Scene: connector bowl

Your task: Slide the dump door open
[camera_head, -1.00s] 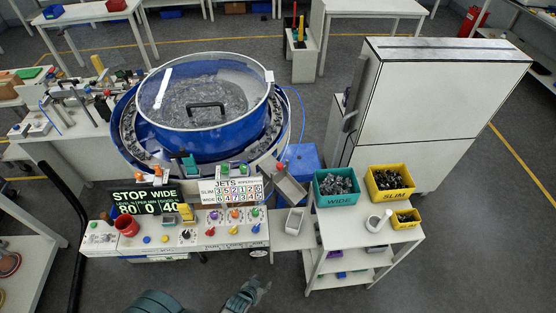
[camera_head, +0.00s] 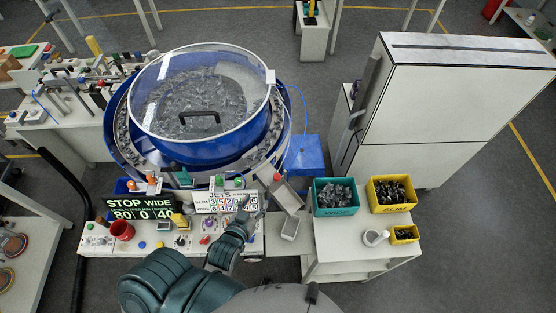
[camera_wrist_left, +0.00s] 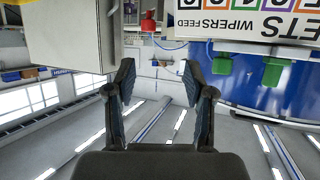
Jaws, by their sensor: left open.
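A grey tilted metal chute (camera_head: 286,197) stands at the right end of the control panel, beside the blue bowl feeder (camera_head: 205,150). A red knob (camera_head: 277,177) sits at its upper end. I cannot make out which part is the dump door. My left gripper (camera_head: 247,209) is over the panel at the right part of the JETS sign (camera_head: 222,203), left of the chute. In the left wrist view its two fingers (camera_wrist_left: 158,95) are apart with nothing between them, and a red knob (camera_wrist_left: 148,22) shows beyond. My right gripper is not in view.
A small grey tray (camera_head: 291,228) is just below the chute. Right of it, a cart carries a teal WIDE bin (camera_head: 337,197) and yellow SLIM bins (camera_head: 391,193). A white cabinet (camera_head: 440,110) stands behind. The STOP WIDE display (camera_head: 141,208) is on the left.

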